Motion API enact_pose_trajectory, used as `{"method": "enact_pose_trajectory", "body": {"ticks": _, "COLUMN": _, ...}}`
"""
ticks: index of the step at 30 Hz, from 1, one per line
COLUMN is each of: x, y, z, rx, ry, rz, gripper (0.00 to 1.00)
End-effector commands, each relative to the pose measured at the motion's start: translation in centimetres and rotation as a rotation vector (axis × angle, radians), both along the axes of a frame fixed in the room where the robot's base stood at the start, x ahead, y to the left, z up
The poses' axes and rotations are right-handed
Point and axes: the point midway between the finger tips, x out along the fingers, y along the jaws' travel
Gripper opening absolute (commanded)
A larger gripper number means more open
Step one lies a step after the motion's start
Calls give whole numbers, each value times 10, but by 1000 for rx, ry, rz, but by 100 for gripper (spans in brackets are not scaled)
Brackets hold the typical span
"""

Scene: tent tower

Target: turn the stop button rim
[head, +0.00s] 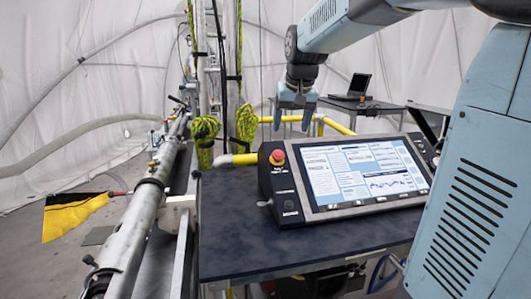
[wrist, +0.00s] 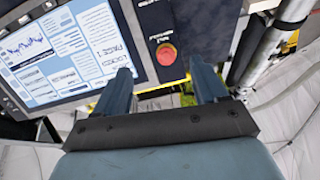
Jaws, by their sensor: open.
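My gripper (head: 293,122) points down above the panel's back edge, up and slightly right of the button in the head view. In the wrist view my gripper (wrist: 160,77) has its two blue fingers wide apart with nothing between them. It does not touch the button.
A lit screen (head: 365,172) fills most of the panel, which stands on a dark table (head: 235,225). Yellow pipes (head: 330,124) run behind it. A metal pipe (head: 135,220) and a yellow-black flag (head: 73,215) are at left. A laptop (head: 356,88) sits further back. The table's front left is bare.

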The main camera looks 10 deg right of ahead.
Motion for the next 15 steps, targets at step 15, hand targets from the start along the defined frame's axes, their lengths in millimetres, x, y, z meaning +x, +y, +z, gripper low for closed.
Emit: {"method": "enact_pose_trajectory", "body": {"ticks": 15, "x": 71, "y": -7, "z": -9, "rx": 39, "ry": 18, "rz": -24, "gripper": 72}}
